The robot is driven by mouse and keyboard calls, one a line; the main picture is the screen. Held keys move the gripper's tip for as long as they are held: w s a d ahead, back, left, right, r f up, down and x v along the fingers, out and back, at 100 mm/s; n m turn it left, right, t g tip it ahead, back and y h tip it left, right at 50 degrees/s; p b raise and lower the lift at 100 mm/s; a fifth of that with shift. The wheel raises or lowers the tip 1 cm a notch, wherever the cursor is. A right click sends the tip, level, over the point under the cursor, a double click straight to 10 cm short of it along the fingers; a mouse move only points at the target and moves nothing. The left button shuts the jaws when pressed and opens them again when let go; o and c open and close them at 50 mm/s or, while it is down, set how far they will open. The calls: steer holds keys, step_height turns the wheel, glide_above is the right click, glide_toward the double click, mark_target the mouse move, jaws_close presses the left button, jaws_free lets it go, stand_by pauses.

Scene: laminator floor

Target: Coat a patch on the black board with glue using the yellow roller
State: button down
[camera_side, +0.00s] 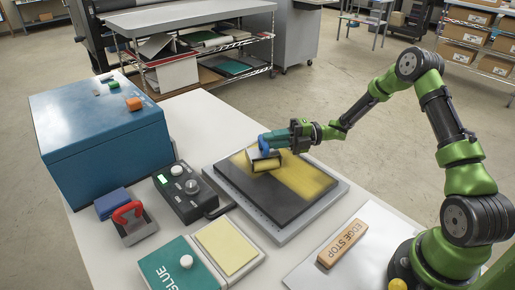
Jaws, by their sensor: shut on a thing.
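The black board (256,204) lies on a light grey base plate (283,236) in the middle of the table. A yellow coated patch (301,175) covers much of its right part, and some yellow also shows near the roller. The yellow roller (266,165) is on or just above the board's upper middle; I cannot tell if it touches. My gripper (272,144) is shut on the roller's handle, of which a blue part (264,146) shows. The fingertips are small and partly hidden. A teal glue box (172,270) stands at the front, beside a tray with a pale yellow pad (227,246).
A wooden edge stop block (342,244) lies on a white sheet (316,270) at the front right. A dark control box (185,193), a red-handled tool (130,220) and a large blue box (101,129) stand left of the board. Shelves are behind.

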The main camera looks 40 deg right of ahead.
steer(key=shift+s, duration=9.5)
steer(key=shift+a, duration=1.9)
steer(key=shift+w, duration=12.75)
steer(key=shift+w+a, duration=0.15)
steer(key=shift+a, duration=1.6)
steer(key=shift+s, duration=13)
step_height(320, 180, up, 8)
